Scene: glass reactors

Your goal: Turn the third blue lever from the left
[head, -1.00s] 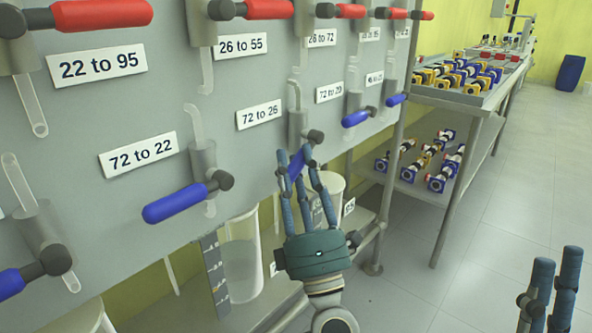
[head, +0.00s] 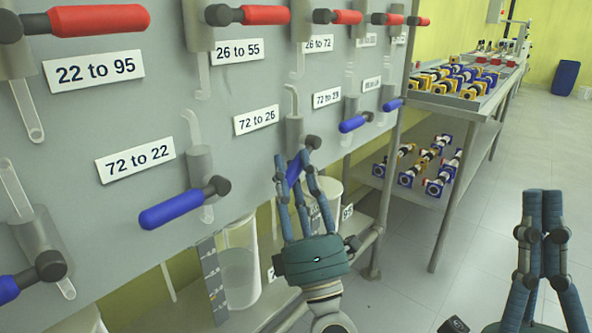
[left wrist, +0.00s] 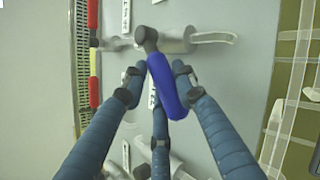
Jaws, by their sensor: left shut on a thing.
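The third blue lever from the left (head: 294,170) sits on the grey panel under the "72 to 26" label. Its handle points down and slightly left from its dark pivot. My left gripper (head: 293,177) is shut around this handle, which its fingers partly hide. In the left wrist view the blue handle (left wrist: 168,88) lies between the fingers of my left gripper (left wrist: 158,84). My right gripper (head: 541,200) is at the lower right, fingers up, away from the panel and with nothing visible in it. Its fingertips look close together, but I cannot tell its state.
Another blue lever (head: 172,208) is to the left, and a further one (head: 354,123) to the right. Red levers (head: 266,15) run along the top. Beakers (head: 238,262) stand below the panel.

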